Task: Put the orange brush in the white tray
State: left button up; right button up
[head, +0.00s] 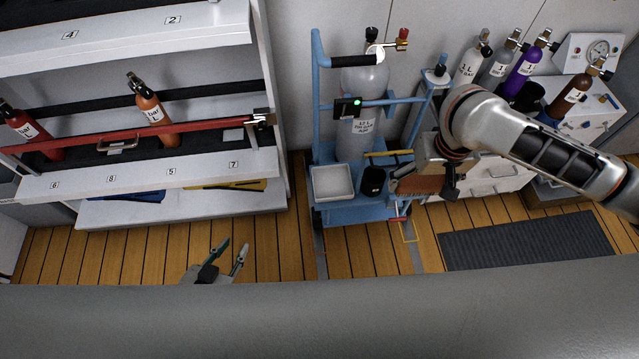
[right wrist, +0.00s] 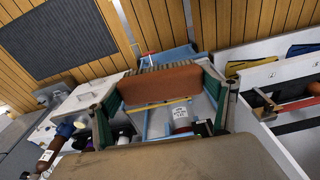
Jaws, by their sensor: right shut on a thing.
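The white tray (head: 333,181) sits on the left of the cart's lower shelf and looks empty. The brush is apart from the tray, to its right. I cannot make out the tray in the right wrist view. My left gripper (head: 222,258) is open and empty, low over the wooden floor.
A black cup (head: 373,181) stands between the tray and the brush. The blue cart (head: 317,100) carries a grey cylinder (head: 364,90) behind the tray. A white shelf rack (head: 262,165) stands left. Several cylinders and a white cabinet stand right. A dark mat (head: 530,240) lies on the floor.

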aim_at(333, 185)
jog(key=i+j, duration=0.1)
jog(key=j, duration=0.75)
jog(key=i+j, duration=0.35)
jog(key=i, duration=0.15)
